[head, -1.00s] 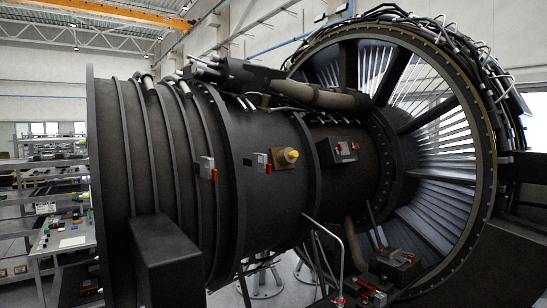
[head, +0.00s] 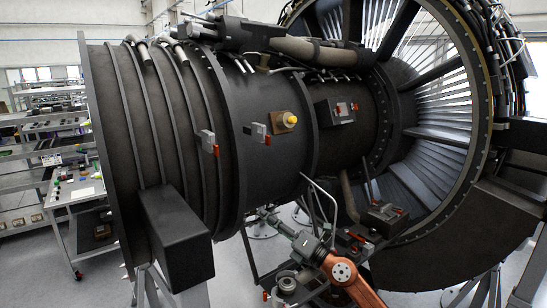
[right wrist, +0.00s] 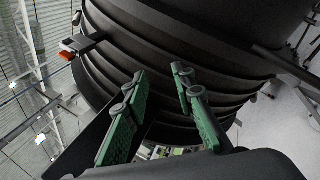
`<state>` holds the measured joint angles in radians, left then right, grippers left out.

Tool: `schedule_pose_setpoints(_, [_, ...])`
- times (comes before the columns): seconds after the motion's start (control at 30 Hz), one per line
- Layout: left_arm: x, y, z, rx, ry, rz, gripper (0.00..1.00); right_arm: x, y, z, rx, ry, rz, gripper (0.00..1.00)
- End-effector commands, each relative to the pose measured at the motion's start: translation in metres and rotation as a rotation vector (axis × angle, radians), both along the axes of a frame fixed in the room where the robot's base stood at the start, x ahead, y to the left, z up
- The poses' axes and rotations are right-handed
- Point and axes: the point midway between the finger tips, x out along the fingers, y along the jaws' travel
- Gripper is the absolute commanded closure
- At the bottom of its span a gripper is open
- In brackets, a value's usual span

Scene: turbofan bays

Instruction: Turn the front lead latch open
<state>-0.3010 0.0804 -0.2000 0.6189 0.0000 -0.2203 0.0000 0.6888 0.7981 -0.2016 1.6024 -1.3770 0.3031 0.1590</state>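Small grey latches with red ends sit on the dark engine casing, one at the left (head: 208,142) and one near the yellow-tipped fitting (head: 257,133). I cannot tell which is the front lead latch. In the right wrist view a grey latch with an orange-red end (right wrist: 80,44) shows at the upper left, apart from the fingers. My right gripper (head: 266,215) is low in front of the casing, below the latches. In the right wrist view its green-padded fingers (right wrist: 160,85) are apart, with nothing between them. My left gripper is out of view.
The yellow-tipped fitting (head: 290,120) and a black box with red handles (head: 338,110) stick out from the casing. A black block (head: 175,235) stands in front at the left. A bent grey pipe (head: 322,190) is near my right arm. Shelves (head: 55,150) stand behind.

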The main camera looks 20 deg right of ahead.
Motion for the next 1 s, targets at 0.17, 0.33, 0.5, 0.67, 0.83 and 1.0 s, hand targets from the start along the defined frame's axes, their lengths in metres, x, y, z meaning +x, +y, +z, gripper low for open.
schedule_pose_setpoints(0.17, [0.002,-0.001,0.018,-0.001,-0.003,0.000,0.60,-0.005,0.008,0.112,-0.499,-0.153,-0.095,0.76])
schedule_pose_setpoints(0.33, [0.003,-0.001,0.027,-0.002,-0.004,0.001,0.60,-0.005,-0.029,0.181,-0.775,-0.183,-0.271,0.76])
schedule_pose_setpoints(0.5, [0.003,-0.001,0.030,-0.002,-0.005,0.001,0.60,-0.007,-0.057,0.215,-0.877,-0.175,-0.377,0.76])
schedule_pose_setpoints(0.67, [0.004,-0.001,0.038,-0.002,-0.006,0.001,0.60,0.005,-0.056,0.220,-0.891,-0.170,-0.390,0.76])
schedule_pose_setpoints(0.83, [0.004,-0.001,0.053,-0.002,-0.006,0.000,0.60,0.030,-0.046,0.221,-0.888,-0.172,-0.388,0.76])
schedule_pose_setpoints(1.0, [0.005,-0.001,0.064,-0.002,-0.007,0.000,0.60,0.052,-0.038,0.220,-0.889,-0.172,-0.388,0.76])
